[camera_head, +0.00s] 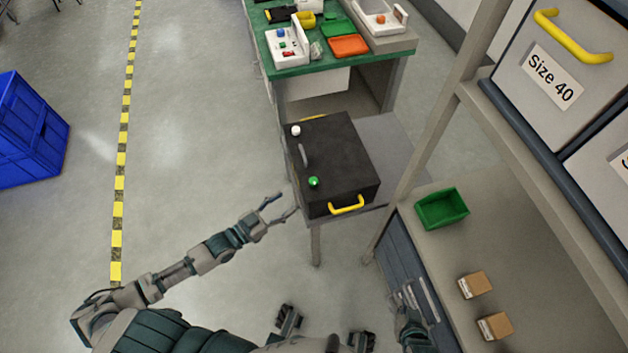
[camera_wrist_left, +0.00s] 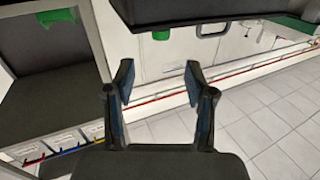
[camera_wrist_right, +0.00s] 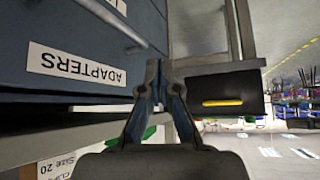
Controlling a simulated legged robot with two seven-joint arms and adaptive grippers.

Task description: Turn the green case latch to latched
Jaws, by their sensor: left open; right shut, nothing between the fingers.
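The black case (camera_head: 345,155) sits on a grey stand in the middle of the head view. Its near-left edge carries a green knob (camera_head: 313,181), a grey curved handle (camera_head: 304,155) and a white knob (camera_head: 295,131). I cannot tell the latch's exact turn. My left gripper (camera_head: 282,205) is open and empty, left of the case's near corner and apart from the green knob. Its fingers (camera_wrist_left: 158,82) show spread in the left wrist view. My right gripper (camera_wrist_right: 166,75) is shut and empty, low near the drawers. The case (camera_wrist_right: 238,90) also shows in the right wrist view.
A yellow handle (camera_head: 346,205) is on the case's front. A shelf rack with a green bin (camera_head: 442,208) and small boxes (camera_head: 475,285) stands right. A blue drawer labelled ADAPTERS (camera_wrist_right: 75,62) is close to my right gripper.

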